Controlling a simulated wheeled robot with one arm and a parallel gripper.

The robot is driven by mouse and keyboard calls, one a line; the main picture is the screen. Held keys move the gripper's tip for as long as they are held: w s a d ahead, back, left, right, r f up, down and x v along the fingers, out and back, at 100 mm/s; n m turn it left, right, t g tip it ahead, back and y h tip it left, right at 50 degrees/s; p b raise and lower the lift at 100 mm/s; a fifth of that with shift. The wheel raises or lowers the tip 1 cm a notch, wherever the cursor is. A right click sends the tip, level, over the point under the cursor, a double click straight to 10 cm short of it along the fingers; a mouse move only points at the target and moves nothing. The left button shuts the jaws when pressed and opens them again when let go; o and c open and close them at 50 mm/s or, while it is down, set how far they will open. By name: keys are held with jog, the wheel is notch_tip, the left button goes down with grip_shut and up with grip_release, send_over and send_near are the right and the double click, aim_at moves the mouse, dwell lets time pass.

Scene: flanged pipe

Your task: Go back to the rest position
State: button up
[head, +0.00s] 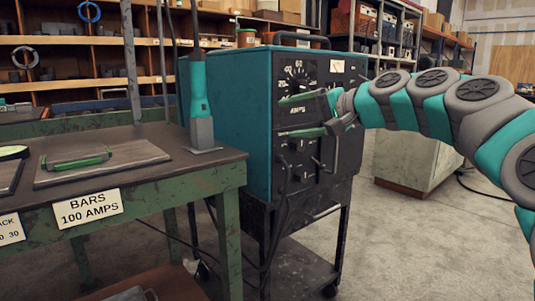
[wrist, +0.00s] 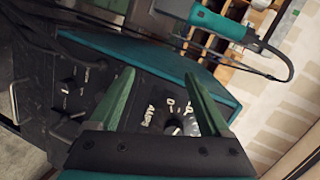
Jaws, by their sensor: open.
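My gripper (head: 295,115) is in front of the black front panel of a teal machine (head: 228,110). Its two green fingers are apart with nothing between them. In the wrist view, the gripper (wrist: 158,76) has its fingers spread near the panel, with the amps dial (wrist: 175,128) visible between them. In the head view, the dial (head: 299,77) sits just above the upper finger. I cannot tell whether a finger touches the panel. My arm reaches in from the right.
The machine stands on a wheeled cart (head: 305,270). A light cabinet (head: 410,160) stands behind my arm. Floor at right is clear apart from a cable.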

jog(key=s+a+f+n+g+h+p, duration=0.1)
jog(key=s+a+f+n+g+h, duration=0.25)
jog(key=s+f, duration=0.65)
jog(key=s+a+f+n+g+h+p, duration=0.1)
jog(key=s+a+f+n+g+h, duration=0.2)
jog(key=s+f, duration=0.7)
jog(key=s+d+f+g+h, duration=0.1)
jog(key=s+d+f+g, duration=0.1)
jog(key=s+f, duration=0.3)
jog(key=s+d+f+g+h, duration=0.2)
jog(key=s+d+f, duration=0.3)
jog(key=s, duration=0.5)
jog(key=s+d+f+g+h+p, duration=0.1)
jog(key=s+d+f+g, duration=0.1)
jog(key=s+d+f, duration=0.2)
jog(key=s+f, duration=0.3)
jog(key=shift+s+d, duration=0.2)
jog(key=shift+d, duration=0.05)
jog(key=shift+h, duration=0.25)
